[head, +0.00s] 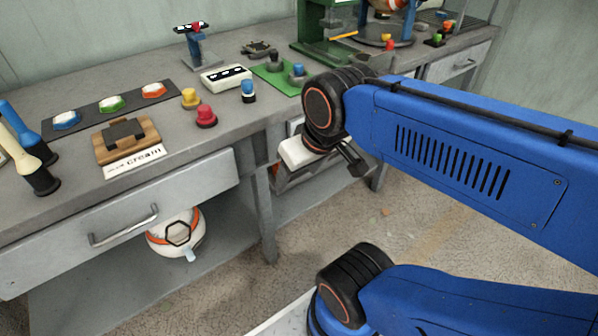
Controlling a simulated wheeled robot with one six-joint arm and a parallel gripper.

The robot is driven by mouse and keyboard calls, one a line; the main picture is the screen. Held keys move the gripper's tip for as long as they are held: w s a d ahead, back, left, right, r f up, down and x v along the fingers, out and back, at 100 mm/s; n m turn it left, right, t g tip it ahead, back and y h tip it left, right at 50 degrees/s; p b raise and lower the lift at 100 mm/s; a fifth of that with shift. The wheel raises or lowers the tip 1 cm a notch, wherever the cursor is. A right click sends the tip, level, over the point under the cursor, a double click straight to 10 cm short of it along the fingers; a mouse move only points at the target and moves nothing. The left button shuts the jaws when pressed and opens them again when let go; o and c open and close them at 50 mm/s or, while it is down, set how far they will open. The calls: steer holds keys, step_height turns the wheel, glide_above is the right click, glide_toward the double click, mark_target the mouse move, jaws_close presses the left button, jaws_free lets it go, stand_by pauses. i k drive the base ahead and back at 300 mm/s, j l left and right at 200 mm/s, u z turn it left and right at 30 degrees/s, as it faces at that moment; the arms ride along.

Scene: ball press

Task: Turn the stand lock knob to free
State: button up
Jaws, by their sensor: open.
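A round stand (376,40) with an orange-and-white ball (388,5) on it is at the back right of the bench, cut by the top edge. A small red knob (390,44) shows at its front. I cannot tell whether this is the stand lock knob, nor read its setting. My gripper (330,164) is open in front of the bench edge, partly hidden by my wrist. I see nothing between its jaws. It is well apart from the stand and the red knob.
My blue arm covers the right side. A green press (325,35) stands left of the round stand. Colored knobs (206,116), a green plate (280,78) and hexagonal buttons (110,103) are on the bench. Another ball (176,232) is on the lower shelf. The floor in front is mostly clear.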

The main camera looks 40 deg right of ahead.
mark_target(386, 36)
steer(key=z, duration=1.4)
